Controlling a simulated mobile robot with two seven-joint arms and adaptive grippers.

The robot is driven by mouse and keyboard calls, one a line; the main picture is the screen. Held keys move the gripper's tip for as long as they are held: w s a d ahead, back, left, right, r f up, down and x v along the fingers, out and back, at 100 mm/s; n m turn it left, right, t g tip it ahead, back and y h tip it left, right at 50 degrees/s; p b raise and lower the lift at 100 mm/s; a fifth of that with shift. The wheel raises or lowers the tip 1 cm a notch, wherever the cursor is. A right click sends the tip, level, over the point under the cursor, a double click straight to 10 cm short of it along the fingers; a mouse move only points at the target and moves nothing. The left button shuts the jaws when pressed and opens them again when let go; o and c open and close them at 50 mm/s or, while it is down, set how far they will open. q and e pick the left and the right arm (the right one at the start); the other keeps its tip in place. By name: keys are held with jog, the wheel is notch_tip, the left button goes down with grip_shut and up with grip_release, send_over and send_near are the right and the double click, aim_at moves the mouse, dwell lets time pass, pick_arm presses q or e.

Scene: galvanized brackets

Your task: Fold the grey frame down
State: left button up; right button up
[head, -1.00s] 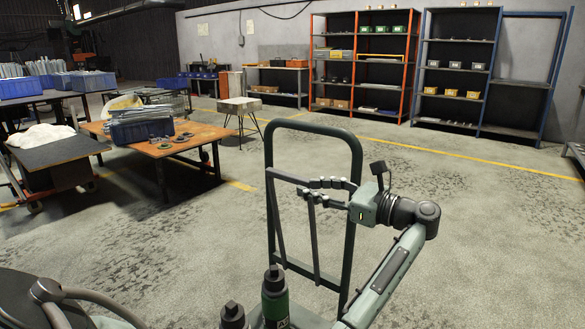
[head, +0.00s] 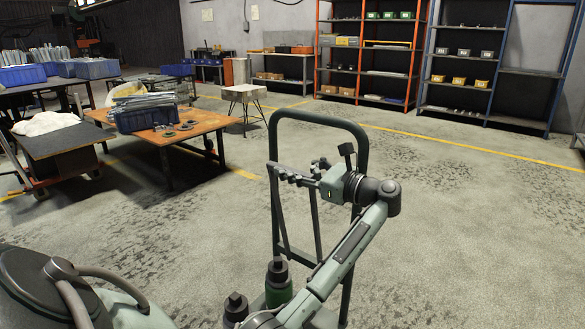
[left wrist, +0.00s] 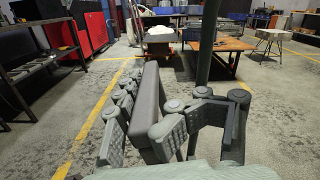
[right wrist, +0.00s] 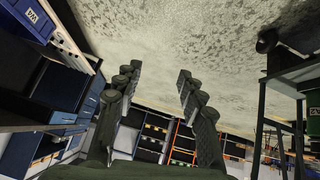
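The grey frame (head: 277,205) stands upright inside the tall green tube frame of a hand truck (head: 362,140). Its top bar (left wrist: 147,105) runs between the fingers of my left gripper (head: 298,167) in the left wrist view. One finger lies close along the bar's left side. The other is spread to the right, with a gap at its tip. I cannot tell whether either finger touches the bar. My right gripper (right wrist: 157,85) is open and empty, away from the frame. My left arm hides part of the truck's lower right side.
Dark green bottles (head: 279,285) stand at the truck's foot. An orange-topped table (head: 195,130) with a blue crate (head: 145,117) is to the left. Shelving (head: 365,55) lines the back wall. The floor right of the truck is clear.

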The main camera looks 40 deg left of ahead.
pick_arm(q)
grip_shut()
jog(key=shift+w, duration=0.1)
